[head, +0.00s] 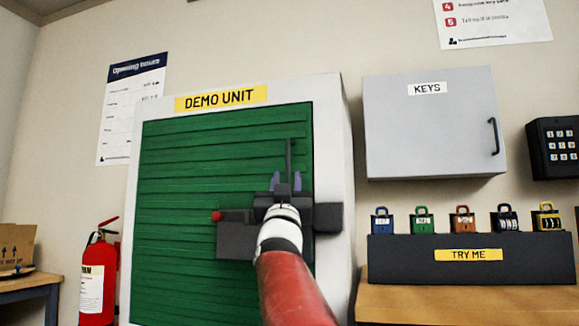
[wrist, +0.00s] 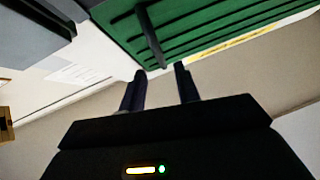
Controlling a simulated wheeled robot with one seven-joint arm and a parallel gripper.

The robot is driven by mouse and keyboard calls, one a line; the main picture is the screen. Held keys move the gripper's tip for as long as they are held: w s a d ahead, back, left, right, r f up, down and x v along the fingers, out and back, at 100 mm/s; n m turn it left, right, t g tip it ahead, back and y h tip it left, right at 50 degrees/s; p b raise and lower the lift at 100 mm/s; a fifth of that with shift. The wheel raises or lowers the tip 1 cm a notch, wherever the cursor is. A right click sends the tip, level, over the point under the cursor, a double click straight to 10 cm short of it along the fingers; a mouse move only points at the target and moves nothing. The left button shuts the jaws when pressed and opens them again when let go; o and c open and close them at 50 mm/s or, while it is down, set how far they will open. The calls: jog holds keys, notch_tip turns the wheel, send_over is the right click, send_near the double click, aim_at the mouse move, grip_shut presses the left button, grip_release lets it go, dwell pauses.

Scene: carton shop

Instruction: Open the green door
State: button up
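The green door (head: 200,170) is ribbed and sits in the white cabinet labelled DEMO UNIT; it looks closed. A dark upright bar handle (head: 289,155) stands on its right side. Below it is a dark grey bolt (head: 236,232) with a red knob (head: 216,216) at its left end, partly hidden by my arm. My gripper (head: 285,178) is in front of the door, at the handle's lower part. In the wrist view the handle (wrist: 150,35) runs down toward the space between my fingertips (wrist: 160,69). The fingers are apart, with a gap on both sides of the handle.
A grey KEYS cabinet (head: 430,125) hangs to the right, with a black keypad (head: 555,147) beyond it. Several padlocks stand on a dark TRY ME block (head: 400,262) on a wooden table (head: 460,302). A red fire extinguisher (head: 98,280) stands at the left.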

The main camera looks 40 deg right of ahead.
aim_at(288, 165)
jog(key=p+x, duration=0.3)
jog(key=x, duration=0.3)
jog(key=shift+a+r, duration=0.1)
jog(key=shift+r, duration=0.1)
jog(key=shift+w+d+r+p, duration=0.2)
jog(key=shift+w+d+p, duration=0.1)
jog(key=shift+p, duration=0.1)
grip_shut()
